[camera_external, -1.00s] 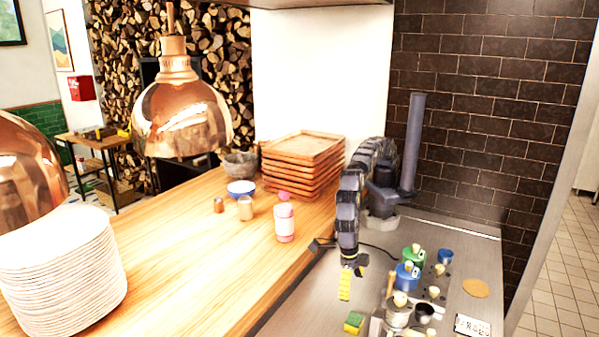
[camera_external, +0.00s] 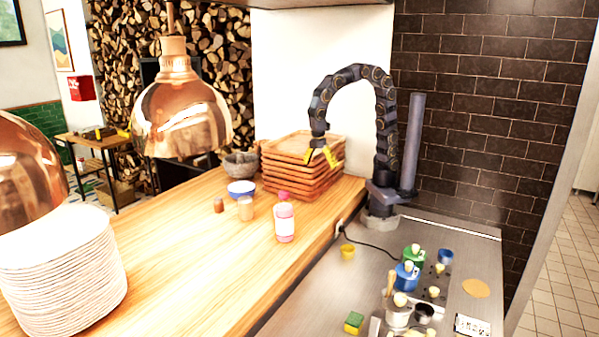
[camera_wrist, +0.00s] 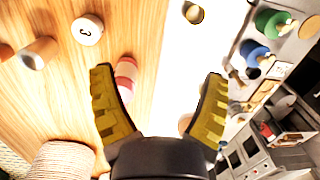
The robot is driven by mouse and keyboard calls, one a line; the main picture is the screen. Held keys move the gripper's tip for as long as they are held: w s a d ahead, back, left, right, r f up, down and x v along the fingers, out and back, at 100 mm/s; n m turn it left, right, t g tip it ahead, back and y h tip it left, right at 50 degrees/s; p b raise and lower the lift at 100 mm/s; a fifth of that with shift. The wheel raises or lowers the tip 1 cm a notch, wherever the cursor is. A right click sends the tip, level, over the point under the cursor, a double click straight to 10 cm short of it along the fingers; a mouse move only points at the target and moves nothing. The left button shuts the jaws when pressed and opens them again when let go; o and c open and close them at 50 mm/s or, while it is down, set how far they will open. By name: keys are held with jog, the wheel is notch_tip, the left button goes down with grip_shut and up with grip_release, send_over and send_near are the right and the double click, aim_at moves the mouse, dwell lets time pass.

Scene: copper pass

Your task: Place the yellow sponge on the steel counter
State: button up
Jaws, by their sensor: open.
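A small yellow and green block, which looks like the sponge (camera_external: 353,322), lies on the steel counter (camera_external: 315,310) near its front left part in the external view. I cannot pick it out in the wrist view. My gripper (camera_external: 320,156) is raised in front of the stacked wooden trays, far above and behind the sponge. Its yellow fingers are spread and empty in the wrist view (camera_wrist: 158,85).
A small yellow cup-like item (camera_external: 347,252) stands on the counter near a black cable. Several lidded jars, including a blue one (camera_external: 407,276), stand to the right. A pink bottle (camera_external: 285,222) and wooden trays (camera_external: 300,165) are on the wooden counter.

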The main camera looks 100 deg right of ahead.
jog(key=s+d+m, duration=0.5)
jog(key=s, duration=0.5)
jog(key=s+d+f+m, duration=0.1)
jog(key=s+d+m, duration=0.3)
jog(key=s, duration=0.5)
jog(key=shift+s+d+m+g, duration=0.3)
jog(key=shift+s+d+m, duration=0.1)
jog(key=shift+d, duration=0.5)
